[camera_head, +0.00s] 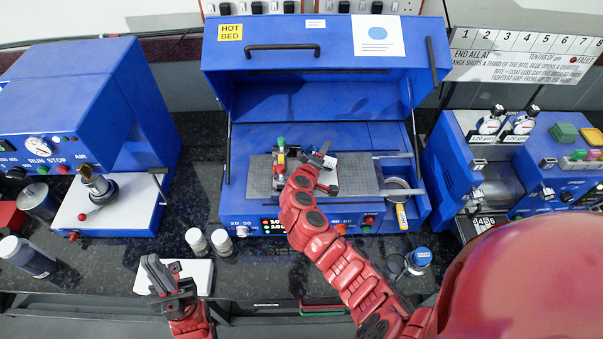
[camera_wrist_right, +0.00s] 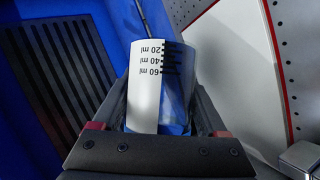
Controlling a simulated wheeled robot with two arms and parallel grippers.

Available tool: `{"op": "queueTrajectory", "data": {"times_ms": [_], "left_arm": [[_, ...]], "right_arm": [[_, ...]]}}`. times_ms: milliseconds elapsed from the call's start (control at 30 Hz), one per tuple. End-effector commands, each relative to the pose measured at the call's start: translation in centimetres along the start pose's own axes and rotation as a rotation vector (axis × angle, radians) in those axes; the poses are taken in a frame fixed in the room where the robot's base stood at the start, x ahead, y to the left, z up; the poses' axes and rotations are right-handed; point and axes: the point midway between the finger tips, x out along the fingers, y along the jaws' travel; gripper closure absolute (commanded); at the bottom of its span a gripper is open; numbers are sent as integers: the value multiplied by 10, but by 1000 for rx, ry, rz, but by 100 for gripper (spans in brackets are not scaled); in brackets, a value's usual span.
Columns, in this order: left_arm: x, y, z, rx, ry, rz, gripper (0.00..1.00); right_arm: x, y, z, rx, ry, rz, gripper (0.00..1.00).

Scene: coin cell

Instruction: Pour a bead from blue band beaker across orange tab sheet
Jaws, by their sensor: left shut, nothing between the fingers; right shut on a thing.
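My right gripper (camera_head: 325,162) is over the perforated plate of the hot bed, shut on a beaker. In the right wrist view the beaker (camera_wrist_right: 147,80) sits between the fingers, with a white scale marked 20, 40 and 60 ml. Blue shows low on it, likely its band; its contents cannot be made out. In the head view the beaker is small and partly hidden by the gripper. My left gripper (camera_head: 168,277) is shut and empty above a white pad (camera_head: 201,277) at the front left. I cannot pick out an orange tab sheet for certain.
The blue hot bed (camera_head: 230,200) stands with its lid (camera_head: 305,45) raised. A green-topped fixture (camera_head: 280,150) is left of my right gripper. Two small jars (camera_head: 196,240) stand in front. A blue-topped container (camera_head: 421,257) is at the front right. Blue machines flank both sides.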

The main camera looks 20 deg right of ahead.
Motion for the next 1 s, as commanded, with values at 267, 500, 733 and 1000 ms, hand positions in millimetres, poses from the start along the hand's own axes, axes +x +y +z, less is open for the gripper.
{"op": "queueTrajectory", "data": {"times_ms": [267, 500, 733, 1000], "left_arm": [[1, 0, 0, 0, 0, 0, 100], [2, 0, 0, 0, 0, 0, 100], [3, 0, 0, 0, 0, 0, 100], [4, 0, -1, 0, 0, 0, 100]], "right_arm": [[-1, 1, -1, -15, -3, 8, 85], [-1, 2, -1, -27, -6, 15, 85], [-1, 2, -1, -39, -9, 21, 85], [-2, 3, -2, -53, -12, 28, 85]]}}
